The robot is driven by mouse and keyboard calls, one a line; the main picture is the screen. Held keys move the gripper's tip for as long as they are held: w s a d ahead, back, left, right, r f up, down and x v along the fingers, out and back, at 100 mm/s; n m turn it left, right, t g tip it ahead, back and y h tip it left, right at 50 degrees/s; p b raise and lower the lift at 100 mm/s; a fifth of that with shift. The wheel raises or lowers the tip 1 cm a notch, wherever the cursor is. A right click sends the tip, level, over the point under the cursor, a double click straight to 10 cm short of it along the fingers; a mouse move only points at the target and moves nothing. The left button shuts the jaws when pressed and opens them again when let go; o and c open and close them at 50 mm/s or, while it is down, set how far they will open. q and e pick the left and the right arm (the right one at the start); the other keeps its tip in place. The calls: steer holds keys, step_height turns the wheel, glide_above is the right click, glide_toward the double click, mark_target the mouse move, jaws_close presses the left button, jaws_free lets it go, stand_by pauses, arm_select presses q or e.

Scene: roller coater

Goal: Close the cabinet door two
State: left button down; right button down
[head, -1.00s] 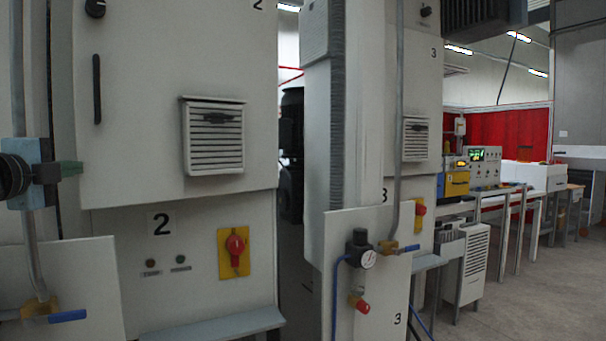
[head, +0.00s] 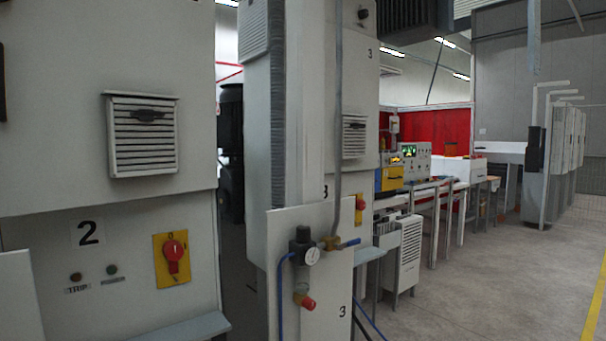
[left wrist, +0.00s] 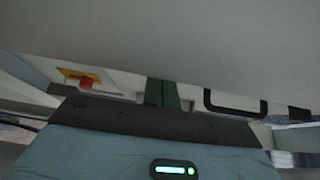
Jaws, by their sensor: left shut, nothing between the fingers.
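The cabinet two door (head: 50,110) is the large pale panel with a louvred vent (head: 142,135) at the left of the head view. Its lower edge overlaps the panel marked 2 below; I cannot tell whether it is fully shut. In the left wrist view a wide, plain pale panel (left wrist: 200,40) fills the top, close to the camera; it may be this door. The dark green fingers of my left gripper (left wrist: 162,93) are together and empty just below that panel's edge. I cannot tell whether they touch it. My right gripper is in neither view.
A red rotary switch on a yellow plate (head: 173,257) sits on the lower panel. A ledge (head: 185,332) juts out below it. Grey floor (head: 500,270) is open at the right.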

arm_select(q)
steer(key=shift+s, duration=0.1)
